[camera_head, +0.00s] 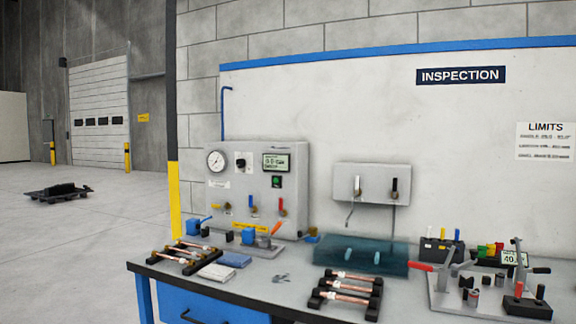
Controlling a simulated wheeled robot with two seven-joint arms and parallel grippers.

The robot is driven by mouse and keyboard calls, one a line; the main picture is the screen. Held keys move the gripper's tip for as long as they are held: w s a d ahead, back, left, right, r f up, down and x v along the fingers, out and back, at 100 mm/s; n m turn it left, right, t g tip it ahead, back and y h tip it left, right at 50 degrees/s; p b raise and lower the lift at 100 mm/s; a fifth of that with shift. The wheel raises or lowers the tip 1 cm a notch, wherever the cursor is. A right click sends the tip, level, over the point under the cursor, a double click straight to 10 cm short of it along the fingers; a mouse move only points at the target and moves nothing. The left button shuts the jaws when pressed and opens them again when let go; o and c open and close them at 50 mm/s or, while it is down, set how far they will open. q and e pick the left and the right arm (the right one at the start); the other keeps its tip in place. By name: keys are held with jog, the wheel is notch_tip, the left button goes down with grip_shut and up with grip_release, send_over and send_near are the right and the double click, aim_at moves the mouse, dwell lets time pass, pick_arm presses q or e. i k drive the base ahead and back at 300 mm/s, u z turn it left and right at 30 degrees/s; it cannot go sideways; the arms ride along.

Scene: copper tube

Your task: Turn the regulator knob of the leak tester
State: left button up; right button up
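The leak tester (258,187) is a grey box at the back left of the bench, against the wall. Its front has a round gauge (216,160), a small green display (276,162) and coloured valve levers along the lower part. A small black regulator knob (240,162) sits between the gauge and the display. A green button shows under the display. Neither of my grippers is in view.
Copper tubes lie on black racks at the left (184,257) and the middle (346,293). A teal tray (366,257) lies behind the middle rack. A fixture with clamps (480,290) stands at the right. Bare bench shows at the front between the racks.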

aim_at(240, 163)
jog(key=u, duration=0.15)
jog(key=i, duration=0.7)
jog(key=u, duration=0.65)
